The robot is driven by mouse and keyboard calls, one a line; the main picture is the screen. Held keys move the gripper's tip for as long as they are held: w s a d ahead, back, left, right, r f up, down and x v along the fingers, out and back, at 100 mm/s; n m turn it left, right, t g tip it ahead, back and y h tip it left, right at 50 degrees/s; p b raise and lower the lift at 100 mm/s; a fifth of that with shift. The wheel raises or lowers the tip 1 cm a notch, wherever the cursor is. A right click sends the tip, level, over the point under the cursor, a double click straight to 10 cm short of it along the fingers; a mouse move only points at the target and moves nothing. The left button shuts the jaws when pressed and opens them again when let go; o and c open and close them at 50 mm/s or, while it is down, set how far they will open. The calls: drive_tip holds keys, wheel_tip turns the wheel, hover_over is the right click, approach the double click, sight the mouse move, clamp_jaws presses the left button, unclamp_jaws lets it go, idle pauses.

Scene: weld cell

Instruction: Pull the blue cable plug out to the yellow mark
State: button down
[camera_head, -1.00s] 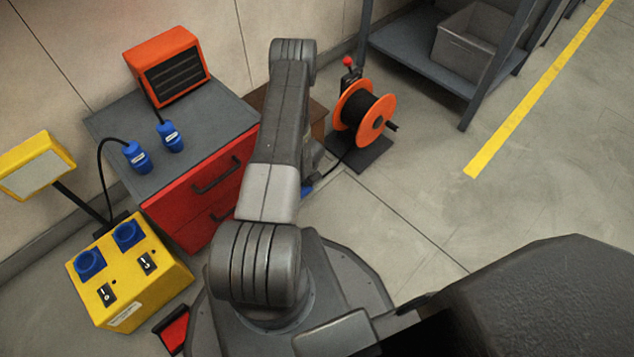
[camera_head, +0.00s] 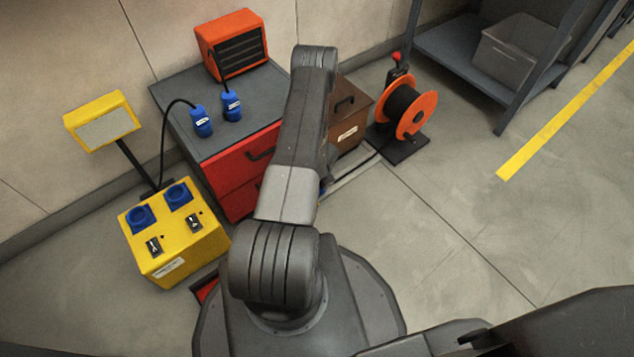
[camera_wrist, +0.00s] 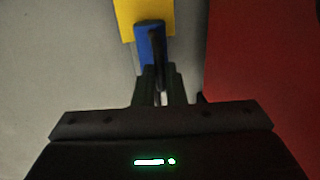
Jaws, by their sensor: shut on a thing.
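In the wrist view my gripper (camera_wrist: 158,78) is shut on a blue plug (camera_wrist: 149,38), with a dark strip along its right side. A flat yellow patch (camera_wrist: 128,16) shows at the top, right behind the plug in the picture. I cannot tell whether the plug touches it or whether it is the yellow mark. In the head view my arm hides the gripper and nearly all of the held plug.
A grey-topped red drawer cabinet (camera_head: 234,190) carries two blue plugs (camera_head: 201,122) and an orange heater (camera_head: 234,45). A yellow socket box (camera_head: 190,240) stands at left. A brown case (camera_head: 350,115) and orange cable reel (camera_head: 410,112) stand behind my arm.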

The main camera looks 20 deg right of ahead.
drive_tip(key=c, duration=1.5)
unclamp_jaws()
drive_tip(key=s+r+p, duration=0.1)
drive_tip(key=r, duration=0.3)
drive_tip(key=r+p, duration=0.2)
drive_tip(key=r, duration=0.3)
drive_tip(key=s+d+r+p, duration=0.1)
drive_tip(key=r+p, duration=0.1)
drive_tip(key=r, duration=0.2)
drive_tip(key=shift+s+r, duration=0.3)
drive_tip(key=w+f+b, duration=0.1)
drive_tip(key=f, duration=0.3)
drive_tip(key=f+b, duration=0.2)
drive_tip(key=f, duration=0.3)
drive_tip(key=w+a+f+b, duration=0.1)
drive_tip(key=f+b, duration=0.1)
drive_tip(key=f, duration=0.2)
drive_tip(key=shift+w+f, duration=0.3)
drive_tip(key=shift+d, duration=0.15)
